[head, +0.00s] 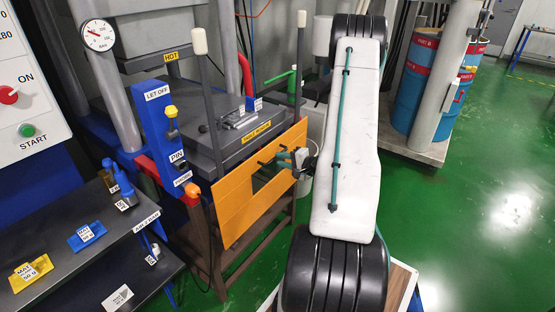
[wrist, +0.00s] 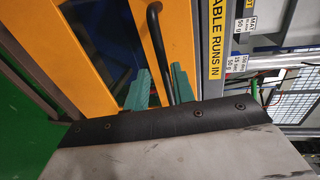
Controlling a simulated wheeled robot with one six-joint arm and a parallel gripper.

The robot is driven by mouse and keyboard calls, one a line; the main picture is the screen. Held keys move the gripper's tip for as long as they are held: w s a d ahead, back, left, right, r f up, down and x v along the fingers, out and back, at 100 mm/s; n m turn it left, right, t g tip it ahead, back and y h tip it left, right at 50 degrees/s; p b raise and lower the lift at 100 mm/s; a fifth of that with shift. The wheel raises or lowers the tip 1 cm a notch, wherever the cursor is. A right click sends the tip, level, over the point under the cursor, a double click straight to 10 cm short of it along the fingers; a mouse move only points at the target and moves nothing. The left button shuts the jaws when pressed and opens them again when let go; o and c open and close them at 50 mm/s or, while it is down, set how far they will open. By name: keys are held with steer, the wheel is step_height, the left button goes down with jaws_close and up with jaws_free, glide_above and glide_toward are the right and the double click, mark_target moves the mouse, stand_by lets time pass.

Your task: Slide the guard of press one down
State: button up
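The guard (head: 232,205) is an orange framed panel with a window, at the front of the press between two dark upright posts. In the head view it hangs in front of the press table's edge and reaches below it. A black bar handle (wrist: 157,45) is on the guard's face and crosses the wrist view. My gripper (head: 285,159) is at the handle, on the right half of the guard. In the wrist view the teal fingers of my gripper (wrist: 160,88) stand apart on either side of the handle, with orange showing in the gap. Contact with the bar cannot be told.
A blue post (head: 160,130) with LET OFF and PIN labels stands left of the guard. A dark shelf (head: 60,265) with yellow and blue labelled blocks lies at the left. Blue drums (head: 413,85) stand at the back right. Green floor (head: 490,200) is clear at right.

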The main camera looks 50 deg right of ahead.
steer(key=shift+v, duration=2.35)
